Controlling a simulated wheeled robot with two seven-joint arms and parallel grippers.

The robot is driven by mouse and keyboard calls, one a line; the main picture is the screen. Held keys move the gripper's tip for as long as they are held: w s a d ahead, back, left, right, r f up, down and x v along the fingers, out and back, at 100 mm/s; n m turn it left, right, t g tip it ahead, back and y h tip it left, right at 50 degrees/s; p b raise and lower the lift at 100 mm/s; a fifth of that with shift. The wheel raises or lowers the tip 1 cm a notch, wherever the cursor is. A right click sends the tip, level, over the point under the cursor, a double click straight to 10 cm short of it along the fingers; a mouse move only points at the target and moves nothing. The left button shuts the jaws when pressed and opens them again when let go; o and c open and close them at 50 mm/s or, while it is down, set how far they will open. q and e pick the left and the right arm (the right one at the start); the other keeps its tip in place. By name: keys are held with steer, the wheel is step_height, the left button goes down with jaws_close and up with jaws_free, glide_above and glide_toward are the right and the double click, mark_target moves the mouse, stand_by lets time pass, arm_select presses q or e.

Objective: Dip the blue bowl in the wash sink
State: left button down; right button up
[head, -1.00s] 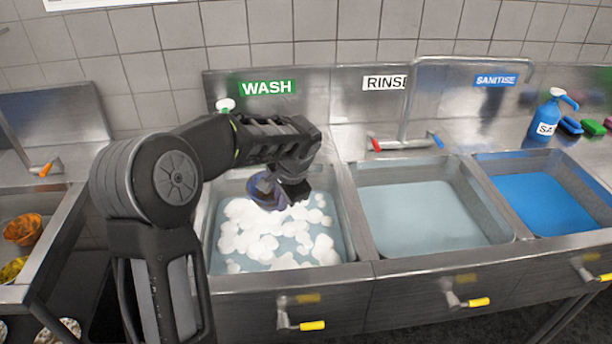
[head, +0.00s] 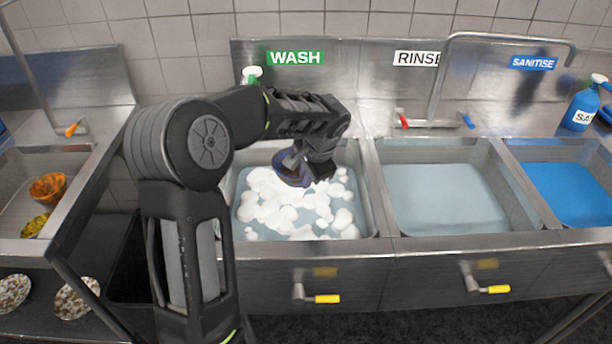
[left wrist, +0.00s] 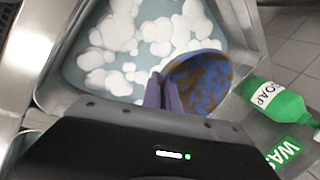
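The blue bowl (head: 290,168) is tilted over the wash sink (head: 305,243), which holds pale water with white foam. In the left wrist view the bowl (left wrist: 204,82) shows brown stains. My left gripper (head: 306,174) is shut on the bowl's rim; its fingers (left wrist: 162,92) pinch the edge. The bowl is low over the foam in the sink's back part; I cannot tell whether it touches the water. The green WASH label (head: 295,58) is on the wall behind. My right gripper is not in view.
The rinse sink (head: 440,240) and the blue-filled sanitise sink (head: 590,235) lie to the right. A tap (head: 435,121) stands behind. A green soap bottle (left wrist: 277,102) is beside the wash sink. At left, a sink (head: 20,245) holds an orange bowl (head: 48,187) and a yellow one (head: 35,225).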

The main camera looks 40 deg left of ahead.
arm_select(q)
step_height(320, 180, down, 25)
steer(key=b, duration=1.9)
steer(key=shift+f, duration=0.15)
steer(key=shift+f, duration=0.15)
steer(key=shift+f+b, duration=0.4)
steer(key=shift+b, duration=0.15)
steer(key=shift+s+a, duration=0.4)
steer(key=shift+a, duration=0.05)
steer(key=shift+w, duration=0.1)
steer(key=shift+w+d, duration=0.3)
steer(key=shift+d, duration=0.15)
